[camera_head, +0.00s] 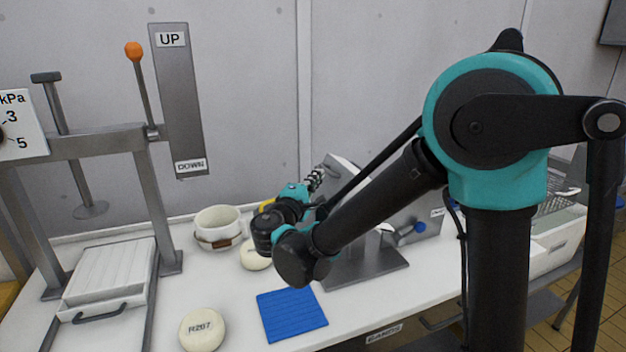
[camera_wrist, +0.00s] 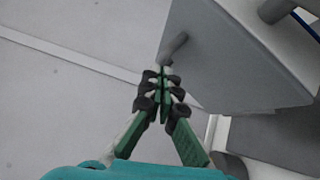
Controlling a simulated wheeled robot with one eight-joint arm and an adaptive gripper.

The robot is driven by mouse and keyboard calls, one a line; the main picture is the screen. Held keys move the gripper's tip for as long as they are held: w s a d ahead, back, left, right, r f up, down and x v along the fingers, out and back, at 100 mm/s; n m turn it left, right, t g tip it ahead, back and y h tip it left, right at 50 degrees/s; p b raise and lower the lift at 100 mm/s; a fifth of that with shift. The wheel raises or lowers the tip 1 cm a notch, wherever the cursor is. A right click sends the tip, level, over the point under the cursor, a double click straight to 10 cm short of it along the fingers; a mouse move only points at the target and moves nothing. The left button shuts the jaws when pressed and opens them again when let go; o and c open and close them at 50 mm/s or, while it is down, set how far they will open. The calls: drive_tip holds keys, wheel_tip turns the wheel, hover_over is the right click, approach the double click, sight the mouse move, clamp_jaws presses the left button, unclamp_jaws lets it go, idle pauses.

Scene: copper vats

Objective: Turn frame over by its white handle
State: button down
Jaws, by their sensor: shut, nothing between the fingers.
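A grey panel on a flat metal base, which I take to be the frame (camera_head: 427,207), stands at the back of the bench, partly hidden by my arm. In the wrist view, the grey panel (camera_wrist: 235,60) fills the upper right, and a short grey peg (camera_wrist: 174,47) sticks out near its left edge. I cannot tell whether this peg is the white handle. My gripper (camera_head: 318,174) is by the panel's upper left edge. In the wrist view, its fingertips (camera_wrist: 164,72) are together and empty just below the peg; whether they touch it is unclear.
A blue mat (camera_head: 291,314), a round cheese marked R2B7 (camera_head: 202,329) and a white cup (camera_head: 218,227) are on the bench. A press with a white tray (camera_head: 108,274) and an orange-knobbed lever (camera_head: 134,51) stand left. A blue-ended knob (camera_head: 419,227) is on the panel's right.

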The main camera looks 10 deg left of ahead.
sight(325, 169)
drive_tip(key=shift+w+d+r+m+g, duration=0.25)
drive_tip(key=shift+d+r+m+g, duration=0.1)
drive_tip(key=shift+r+m+g, duration=0.1)
idle(0.6)
drive_tip(key=shift+w+d+r+m+g, duration=0.45)
drive_tip(key=shift+d+r+m+g, duration=0.2)
drive_tip(key=shift+d+m+g, duration=0.1)
drive_tip(key=shift+w+d+r+m+g+y, duration=0.4)
drive_tip(key=shift+d+m+g, duration=0.1)
drive_tip(key=shift+d+g, duration=0.1)
drive_tip(key=shift+w+d+r+m+g+y, duration=0.3)
drive_tip(key=shift+w+d+m+g+y, duration=0.1)
drive_tip(key=shift+d+m+g, duration=0.15)
drive_tip(key=shift+w+d+r+m+g+y, duration=0.1)
drive_tip(key=shift+w+d+m+g+y, duration=0.1)
drive_tip(key=shift+w+d+m+g, duration=0.25)
drive_tip(key=shift+w+d+r+m+g+y, duration=0.1)
drive_tip(key=shift+w+d+g+y, duration=0.1)
drive_tip(key=shift+d, duration=0.35)
drive_tip(key=shift+w+d+f+m+g+y, duration=0.1)
drive_tip(key=shift+w+d+m+g+y, duration=0.25)
drive_tip(key=shift+d, duration=0.2)
drive_tip(key=shift+w+d+m+g+y, duration=0.25)
drive_tip(key=shift+w+d+g+y, duration=0.1)
drive_tip(key=shift+w+d+g, duration=0.15)
drive_tip(key=shift+w+d+f, duration=0.1)
drive_tip(key=shift+w+d, duration=0.1)
drive_tip(key=shift+d, duration=0.2)
drive_tip(key=shift+w+d, duration=0.1)
drive_tip(key=shift+d, duration=0.05)
